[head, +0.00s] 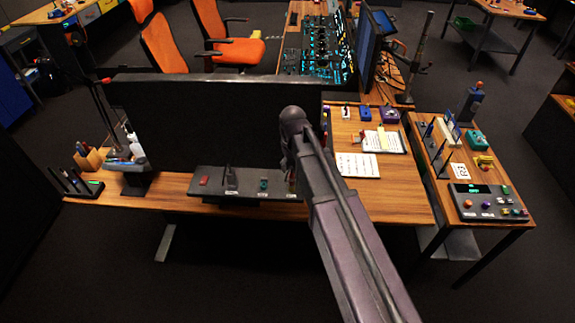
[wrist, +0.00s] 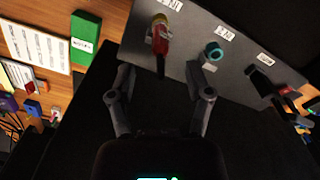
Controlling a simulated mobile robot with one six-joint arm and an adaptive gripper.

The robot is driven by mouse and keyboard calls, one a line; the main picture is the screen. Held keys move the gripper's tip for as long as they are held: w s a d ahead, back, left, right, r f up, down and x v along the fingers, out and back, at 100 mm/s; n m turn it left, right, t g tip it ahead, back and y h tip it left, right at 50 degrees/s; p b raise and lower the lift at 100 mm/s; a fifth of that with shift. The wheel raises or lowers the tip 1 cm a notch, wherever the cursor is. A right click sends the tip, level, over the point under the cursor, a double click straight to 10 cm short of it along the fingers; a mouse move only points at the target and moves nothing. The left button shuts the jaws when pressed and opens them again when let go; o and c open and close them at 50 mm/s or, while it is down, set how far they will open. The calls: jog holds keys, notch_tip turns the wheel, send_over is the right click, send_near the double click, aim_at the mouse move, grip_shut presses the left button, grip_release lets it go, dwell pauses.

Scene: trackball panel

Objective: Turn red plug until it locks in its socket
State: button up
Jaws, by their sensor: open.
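The red plug (wrist: 160,40) stands out from the grey panel (wrist: 188,36) in the wrist view. It has a yellow ring at its base and a dark outer end. Whether it is locked cannot be told. My gripper (wrist: 160,70) is open, one finger to each side of the plug's dark end, with nothing gripped. A teal round connector (wrist: 213,51) sits to the right of the plug, near the right finger. In the head view the panel (head: 247,181) lies at the table's front edge, and my arm hides my gripper and much of its right end.
A black fitting (wrist: 263,82) stands farther right on the panel. A green box (wrist: 86,38) and a printed sheet (wrist: 38,44) lie on the wooden table to the left. A large dark screen (head: 215,125) rises behind the panel in the head view.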

aim_at(292, 173)
jog(key=shift+f+b, duration=2.35)
jog(key=shift+f, duration=0.25)
grip_shut()
jog(key=shift+m, duration=0.3)
